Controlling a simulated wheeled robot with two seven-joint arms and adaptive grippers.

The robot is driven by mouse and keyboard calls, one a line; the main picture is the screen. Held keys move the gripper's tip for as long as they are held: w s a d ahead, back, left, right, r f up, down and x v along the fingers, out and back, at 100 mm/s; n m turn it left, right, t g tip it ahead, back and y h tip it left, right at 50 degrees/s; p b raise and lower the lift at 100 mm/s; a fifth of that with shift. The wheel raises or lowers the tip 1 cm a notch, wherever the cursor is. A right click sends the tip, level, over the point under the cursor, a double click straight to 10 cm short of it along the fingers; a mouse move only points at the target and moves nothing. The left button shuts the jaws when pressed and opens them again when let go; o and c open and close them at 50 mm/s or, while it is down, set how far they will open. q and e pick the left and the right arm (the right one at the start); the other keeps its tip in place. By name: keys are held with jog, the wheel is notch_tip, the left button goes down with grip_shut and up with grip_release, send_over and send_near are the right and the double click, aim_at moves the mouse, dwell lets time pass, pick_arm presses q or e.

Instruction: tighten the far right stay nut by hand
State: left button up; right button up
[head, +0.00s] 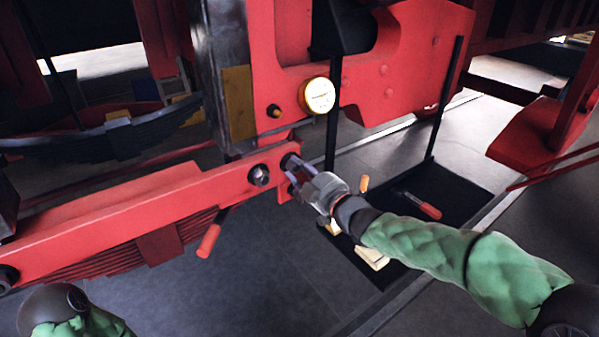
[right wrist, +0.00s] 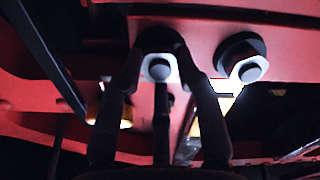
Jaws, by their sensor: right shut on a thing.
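My right gripper (head: 290,172) reaches in from the right in the head view, its two fingers at the right end of the red beam (head: 120,208). In the right wrist view the fingers (right wrist: 160,72) close on both sides of a pale hex nut (right wrist: 158,69) with a dark round centre, the right-hand stay nut in the head view. A second stay nut (head: 260,175) sits just left of it on the beam, clear of the gripper; it also shows in the right wrist view (right wrist: 249,70). In the head view the fingers largely hide the gripped nut. My left gripper is out of view.
A red-handled tool (head: 209,235) hangs below the beam. A black tray (head: 455,200) on the floor holds another red-handled tool (head: 423,207). Bare floor (head: 260,270) lies below the beam.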

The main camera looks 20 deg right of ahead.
jog(key=m, duration=0.3)
jog(key=shift+f+m, duration=0.25)
jog(key=shift+m, duration=0.05)
jog(key=shift+f+m+p, duration=0.15)
jog(key=shift+m+p, duration=0.25)
jog(key=shift+m, duration=1.1)
jog(key=shift+f, duration=0.1)
jog(key=o, duration=1.2)
jog(key=shift+c, duration=0.2)
jog(key=shift+r, duration=0.2)
jog(key=shift+r, duration=0.1)
